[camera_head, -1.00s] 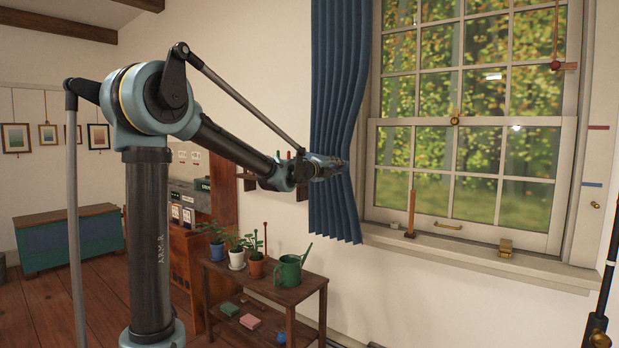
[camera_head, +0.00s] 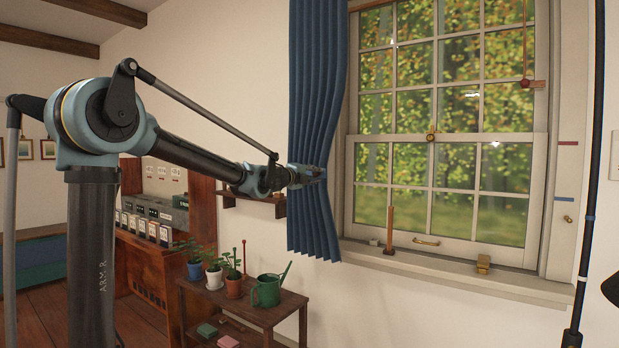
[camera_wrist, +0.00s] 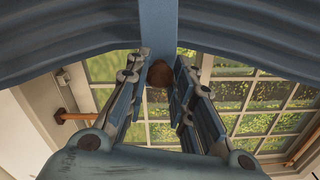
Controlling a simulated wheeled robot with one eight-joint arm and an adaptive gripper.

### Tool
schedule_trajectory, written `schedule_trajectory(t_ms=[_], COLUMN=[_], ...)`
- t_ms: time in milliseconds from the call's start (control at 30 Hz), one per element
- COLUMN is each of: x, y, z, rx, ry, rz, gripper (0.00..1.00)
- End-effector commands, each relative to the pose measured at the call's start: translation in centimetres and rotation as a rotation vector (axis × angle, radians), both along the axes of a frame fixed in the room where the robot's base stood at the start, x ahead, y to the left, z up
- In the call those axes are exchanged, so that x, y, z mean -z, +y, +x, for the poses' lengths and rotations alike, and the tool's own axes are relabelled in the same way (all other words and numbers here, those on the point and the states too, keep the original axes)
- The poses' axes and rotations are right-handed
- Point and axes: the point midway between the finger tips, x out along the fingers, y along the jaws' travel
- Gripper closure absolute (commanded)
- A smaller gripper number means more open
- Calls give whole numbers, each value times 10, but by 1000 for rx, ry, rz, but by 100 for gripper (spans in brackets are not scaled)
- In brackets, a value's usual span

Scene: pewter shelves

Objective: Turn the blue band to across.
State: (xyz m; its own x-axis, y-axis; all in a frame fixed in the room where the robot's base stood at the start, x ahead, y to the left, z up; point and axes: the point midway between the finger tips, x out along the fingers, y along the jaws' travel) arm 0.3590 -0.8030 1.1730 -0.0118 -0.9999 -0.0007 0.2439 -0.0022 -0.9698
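A short blue band (camera_head: 564,199) lies level on the pale right jamb of the window, below a red one (camera_head: 569,143). Another narrow blue band (camera_head: 591,218) shows around the dark upright pole at the right edge. I cannot tell which one the task names. My gripper (camera_head: 322,173) is in front of the blue curtain (camera_head: 307,120), well left of both bands. In the wrist view my gripper (camera_wrist: 161,62) has its fingers apart. A brown round thing (camera_wrist: 158,75) shows between the tips; I cannot tell whether it is touched.
The sash window (camera_head: 435,150) has a brass handle (camera_head: 427,241) and sill (camera_head: 480,279). An upright wooden stick (camera_head: 390,230) stands at its left. A red ball (camera_head: 525,83) hangs on a cord. Below, a low table (camera_head: 290,304) carries potted plants and a green watering can (camera_head: 268,289).

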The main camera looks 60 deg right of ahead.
Motion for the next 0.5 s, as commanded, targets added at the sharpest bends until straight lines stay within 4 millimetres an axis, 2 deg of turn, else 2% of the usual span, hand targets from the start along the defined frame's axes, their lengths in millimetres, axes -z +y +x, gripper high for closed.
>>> schedule_trajectory(t_ms=[33,100,500], x=[-2,-2,-1], y=[-1,-1,2], z=[8,8,2], rx=[-16,-16,-5], ry=[1,1,-1], rz=[0,0,0], gripper=[69,56,56])
